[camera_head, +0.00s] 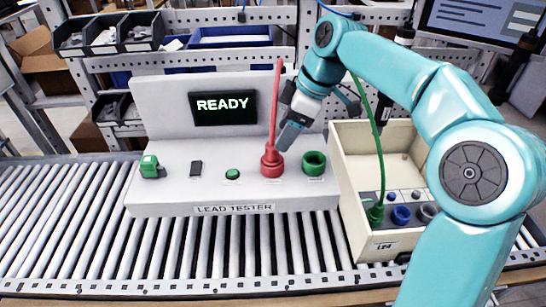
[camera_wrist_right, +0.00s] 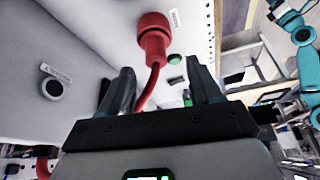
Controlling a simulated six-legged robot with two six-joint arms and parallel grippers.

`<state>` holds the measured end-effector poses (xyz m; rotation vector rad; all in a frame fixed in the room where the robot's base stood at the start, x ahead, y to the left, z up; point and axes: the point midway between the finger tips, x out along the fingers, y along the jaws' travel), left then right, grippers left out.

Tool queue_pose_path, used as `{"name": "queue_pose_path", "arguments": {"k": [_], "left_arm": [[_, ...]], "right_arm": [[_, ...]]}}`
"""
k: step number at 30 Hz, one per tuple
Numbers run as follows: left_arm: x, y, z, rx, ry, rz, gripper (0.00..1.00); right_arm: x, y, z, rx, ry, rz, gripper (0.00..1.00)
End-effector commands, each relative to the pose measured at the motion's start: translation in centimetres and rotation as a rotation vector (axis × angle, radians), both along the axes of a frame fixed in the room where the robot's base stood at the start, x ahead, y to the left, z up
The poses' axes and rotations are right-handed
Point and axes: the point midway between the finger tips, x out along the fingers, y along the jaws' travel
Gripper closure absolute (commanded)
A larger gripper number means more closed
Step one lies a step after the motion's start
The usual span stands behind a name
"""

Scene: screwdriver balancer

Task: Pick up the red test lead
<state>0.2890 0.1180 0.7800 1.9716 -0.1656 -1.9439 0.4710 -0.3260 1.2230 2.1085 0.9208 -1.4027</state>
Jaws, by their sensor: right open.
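The red test lead (camera_head: 272,148) stands upright in the red socket on the lead tester (camera_head: 160,198), its cable rising upward. In the right wrist view the red plug (camera_wrist_right: 153,38) and its cable show ahead of the jaws; the cable runs down between the two fingers. My right gripper (camera_head: 287,136) is open, beside the red lead and just right of it in the head view; its open fingers (camera_wrist_right: 158,88) show in the wrist view. I cannot tell whether they touch the cable. My left gripper is absent from the head view; a small teal arm (camera_wrist_right: 304,35) shows in the wrist view.
The tester's screen (camera_head: 222,105) reads READY. A green socket (camera_head: 314,163) is right of the red lead. A cream box (camera_head: 350,175) holds a green lead (camera_head: 376,213), its cable rising beside my right arm. A roller conveyor (camera_head: 70,220) lies beneath.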

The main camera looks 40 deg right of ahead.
Motion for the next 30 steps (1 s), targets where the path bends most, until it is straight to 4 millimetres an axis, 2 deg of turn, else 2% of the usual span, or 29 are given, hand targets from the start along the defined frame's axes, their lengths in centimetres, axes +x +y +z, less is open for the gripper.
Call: {"name": "queue_pose_path", "arguments": {"k": [5, 11, 15, 23, 28, 29, 30], "left_arm": [[0.0, 0.0, 0.1, 0.0, 0.0, 0.0, 0.37], [0.0, 0.0, 1.2, 0.0, 0.0, 0.0, 0.37], [0.0, 0.0, 1.1, 0.0, 0.0, 0.0, 0.37], [0.0, 0.0, 1.1, 0.0, 0.0, 0.0, 0.37], [0.0, 0.0, 1.1, 0.0, 0.0, 0.0, 0.37], [0.0, 0.0, 1.1, 0.0, 0.0, 0.0, 0.37], [0.0, 0.0, 1.1, 0.0, 0.0, 0.0, 0.37]], "right_arm": [[0.6, 0.4, -1.2, 0.001, 0.001, 0.002, 0.37], [2.1, 0.8, -3.8, 0.001, 0.006, 0.001, 0.37], [2.6, 1.3, -5.5, 0.001, 0.003, 0.001, 0.37], [2.7, 1.4, -5.8, 0.001, 0.001, 0.0, 0.37], [2.7, 1.4, -5.8, 0.001, 0.001, 0.0, 0.92], [2.7, 1.4, -5.8, 0.001, 0.001, 0.0, 0.98], [2.7, 1.4, -5.8, 0.001, 0.001, 0.0, 0.98]]}}
